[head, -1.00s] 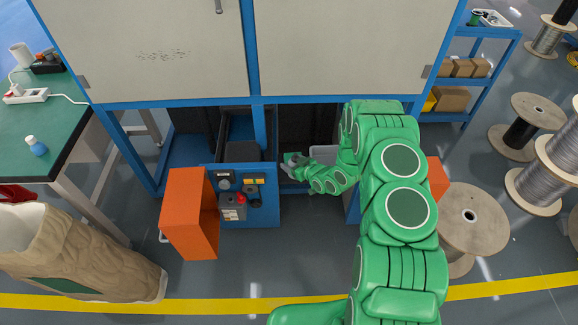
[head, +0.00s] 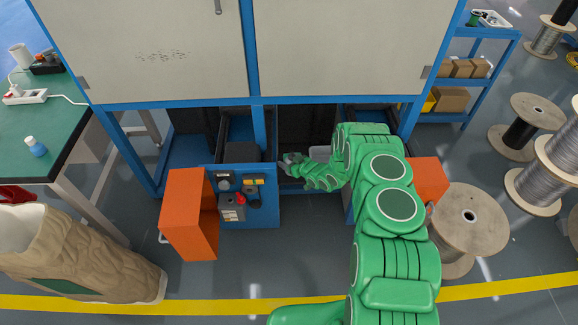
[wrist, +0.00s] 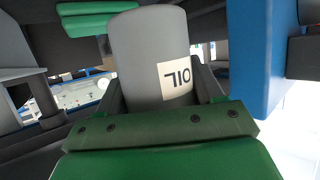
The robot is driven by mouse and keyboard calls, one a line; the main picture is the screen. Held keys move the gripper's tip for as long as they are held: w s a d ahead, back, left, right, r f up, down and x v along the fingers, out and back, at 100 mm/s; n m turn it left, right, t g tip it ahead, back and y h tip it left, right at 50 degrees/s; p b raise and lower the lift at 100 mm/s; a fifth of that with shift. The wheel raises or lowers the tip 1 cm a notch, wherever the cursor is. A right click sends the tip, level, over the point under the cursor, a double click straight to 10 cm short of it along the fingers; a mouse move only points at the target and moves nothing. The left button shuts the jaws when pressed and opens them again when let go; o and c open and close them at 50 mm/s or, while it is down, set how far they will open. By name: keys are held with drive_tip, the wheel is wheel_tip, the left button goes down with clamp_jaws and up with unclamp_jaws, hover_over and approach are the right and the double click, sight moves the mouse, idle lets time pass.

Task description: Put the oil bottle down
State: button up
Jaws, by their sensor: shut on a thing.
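The oil bottle (wrist: 150,60) is a grey cylinder with a white label reading OIL, and it fills the middle of the wrist view. My gripper (wrist: 158,88) is shut on it, with a dark finger on each side. The label appears upside down in that view. In the head view my gripper (head: 290,163) is low under the cabinet, at the opening right of the blue front panel (head: 262,208). The bottle cannot be made out clearly there, and I cannot tell whether its base touches a surface.
Blue frame posts and dark walls closely surround my gripper. A cable spool (head: 468,218) stands right of my arm. Open floor lies in front.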

drive_tip(key=shift+w+f, duration=0.25)
drive_tip(key=shift+f, duration=1.55)
drive_tip(key=shift+f, duration=0.15)
drive_tip(key=o, duration=1.1)
drive_tip(key=shift+o, duration=0.2)
drive_tip(key=shift+s+d+r, duration=0.25)
drive_tip(key=shift+r, duration=0.05)
drive_tip(key=v, duration=1.1)
drive_tip(key=shift+r, duration=0.15)
